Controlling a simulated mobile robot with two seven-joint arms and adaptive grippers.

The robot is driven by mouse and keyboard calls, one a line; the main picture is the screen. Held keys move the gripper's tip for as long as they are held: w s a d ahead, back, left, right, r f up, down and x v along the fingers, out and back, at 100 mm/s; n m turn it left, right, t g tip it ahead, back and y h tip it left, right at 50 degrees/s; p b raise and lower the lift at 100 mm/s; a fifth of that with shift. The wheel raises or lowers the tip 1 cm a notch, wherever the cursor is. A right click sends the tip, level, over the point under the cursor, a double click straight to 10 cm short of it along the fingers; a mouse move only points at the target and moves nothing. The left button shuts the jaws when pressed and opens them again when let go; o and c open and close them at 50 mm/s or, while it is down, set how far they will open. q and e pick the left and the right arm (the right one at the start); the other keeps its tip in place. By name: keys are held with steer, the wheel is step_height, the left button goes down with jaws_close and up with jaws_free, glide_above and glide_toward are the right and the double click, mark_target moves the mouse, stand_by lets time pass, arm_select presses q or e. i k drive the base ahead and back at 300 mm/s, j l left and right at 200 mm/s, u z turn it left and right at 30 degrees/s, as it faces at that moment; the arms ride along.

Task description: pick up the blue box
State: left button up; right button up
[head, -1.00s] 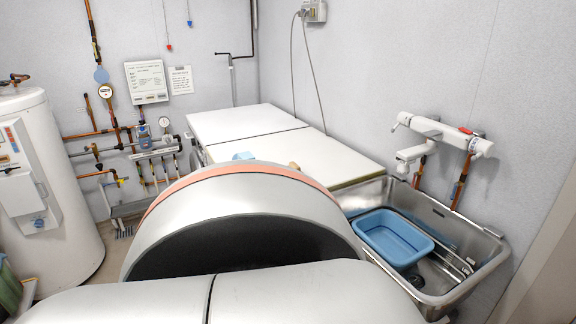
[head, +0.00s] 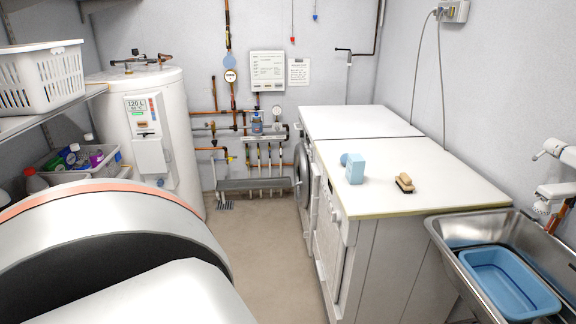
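A light blue box (head: 356,169) stands upright on the white countertop (head: 440,184) over the washing machines, near its left edge. A small round blue thing (head: 344,159) shows just behind its left side. A brush with a wooden back (head: 404,182) lies to the right of the box, apart from it. A large grey and orange arm link of mine fills the lower left. Neither of my grippers shows.
A metal sink (head: 446,240) with a blue basin (head: 508,282) in it stands at the lower right. A white water heater (head: 150,130) and a shelf with a white basket (head: 40,78) are at the left. The floor (head: 262,240) in the middle is clear.

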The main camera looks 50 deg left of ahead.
mark_target(355, 163)
steer(key=u, duration=1.25)
steer(key=i+j+z, duration=0.15)
steer(key=z, duration=1.55)
steer(key=j+z, duration=0.75)
steer(key=z, duration=0.25)
steer(key=k+j+z, duration=0.25)
steer(key=j, duration=0.2)
steer(key=k+j+z, duration=0.25)
steer(key=j, duration=0.15)
steer(key=i, duration=0.1)
